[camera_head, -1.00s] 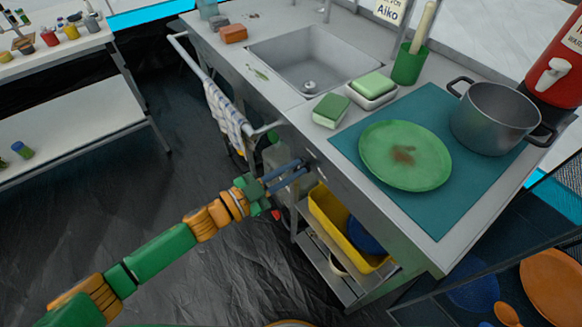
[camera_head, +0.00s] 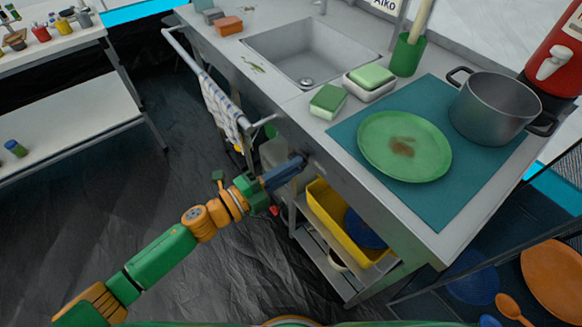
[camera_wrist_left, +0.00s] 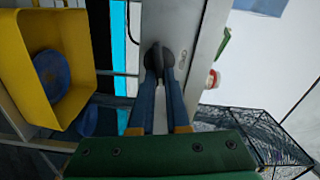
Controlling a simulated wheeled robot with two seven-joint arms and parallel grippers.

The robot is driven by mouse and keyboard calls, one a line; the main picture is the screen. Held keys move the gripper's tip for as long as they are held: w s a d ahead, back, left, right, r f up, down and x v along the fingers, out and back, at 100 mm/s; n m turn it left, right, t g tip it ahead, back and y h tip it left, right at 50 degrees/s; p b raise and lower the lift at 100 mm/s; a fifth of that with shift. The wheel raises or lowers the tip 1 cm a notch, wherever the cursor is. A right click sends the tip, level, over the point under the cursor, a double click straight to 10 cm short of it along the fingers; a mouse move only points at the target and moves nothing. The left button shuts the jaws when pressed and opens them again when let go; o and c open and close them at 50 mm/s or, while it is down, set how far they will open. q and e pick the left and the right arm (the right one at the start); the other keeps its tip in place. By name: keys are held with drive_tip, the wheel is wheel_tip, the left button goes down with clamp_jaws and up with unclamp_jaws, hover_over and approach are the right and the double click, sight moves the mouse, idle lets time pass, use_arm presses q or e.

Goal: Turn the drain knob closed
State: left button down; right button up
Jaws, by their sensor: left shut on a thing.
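My left gripper (camera_head: 298,163) reaches from the left to the front face of the metal sink counter, below the counter's edge. In the left wrist view its two blue fingers (camera_wrist_left: 160,65) are close together at the metal panel (camera_wrist_left: 187,70), shut on the small drain knob there. The dark fingertips hide most of the knob, so its exact angle cannot be told. The sink basin (camera_head: 280,60) with its round drain (camera_head: 306,82) is up and behind the gripper. My right gripper is not in view.
A rail with a striped towel (camera_head: 222,108) is left of the gripper. A yellow bin (camera_head: 325,208) sits on a shelf below and right. A green plate (camera_head: 430,150), sponges (camera_head: 328,101) and a pot (camera_head: 492,105) stand on the counter. The floor at left is clear.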

use_arm(q)
drive_tip(key=shift+f+m, duration=0.2)
drive_tip(key=shift+m, duration=0.9)
drive_tip(key=shift+b, duration=0.3)
drive_tip(key=c, duration=0.9)
unclamp_jaws()
drive_tip(key=v, duration=0.7)
drive_tip(key=shift+b, duration=0.35)
